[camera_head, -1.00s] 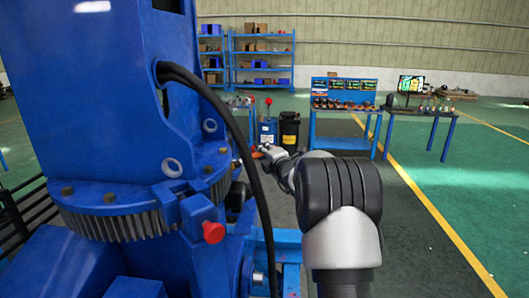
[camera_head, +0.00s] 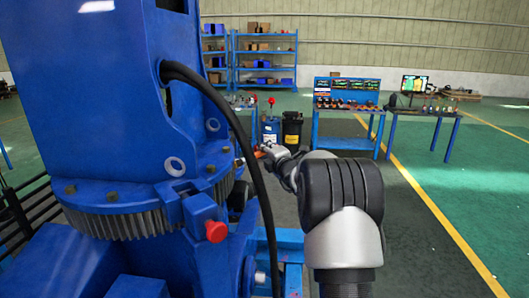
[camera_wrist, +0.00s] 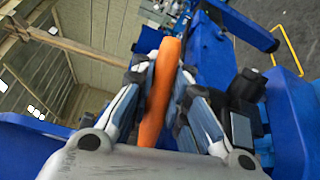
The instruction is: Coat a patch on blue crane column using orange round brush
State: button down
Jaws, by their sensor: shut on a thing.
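The blue crane column (camera_head: 90,85) stands large at the left in the head view, upright on a geared ring. In the wrist view, my gripper (camera_wrist: 165,85) is shut on the orange handle of the round brush (camera_wrist: 158,95). The brush's bristle end cannot be made out. In the head view, my gripper (camera_head: 262,152) is small, at the far end of my arm, beside the right side of the crane's base, with a bit of orange at its tip. Blue crane parts lie close around the gripper in the wrist view. I cannot tell whether the brush touches the column.
A black hose (camera_head: 235,125) arches down from the column beside my arm. A red knob (camera_head: 216,231) sticks out from the base. Blue shelves (camera_head: 265,60), a workbench (camera_head: 346,110) and a monitor table (camera_head: 425,112) stand behind. The green floor at right is clear.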

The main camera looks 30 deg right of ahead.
jog(key=shift+s+a, duration=0.1)
jog(key=shift+s, duration=0.35)
jog(key=shift+s+d+r+p, duration=0.1)
jog(key=shift+d+p, duration=0.15)
jog(key=shift+d, duration=0.15)
jog(key=shift+s+d+r+p, duration=0.1)
jog(key=shift+d+p, duration=0.1)
jog(key=shift+d, duration=0.15)
jog(key=shift+s+d+f+p, duration=0.1)
jog(key=shift+s+d+p, duration=0.2)
jog(key=shift+d, duration=0.4)
jog(key=shift+s+d+f+p, duration=0.15)
jog(key=shift+d+p, duration=0.3)
jog(key=shift+d, duration=0.25)
jog(key=shift+s+d+r+p, duration=0.1)
jog(key=shift+s+d+p, duration=0.2)
jog(key=shift+d, duration=0.4)
jog(key=shift+w, duration=0.1)
jog(key=d+p, duration=0.2)
jog(key=d, duration=0.1)
jog(key=shift+s, duration=0.4)
jog(key=shift+a, duration=0.2)
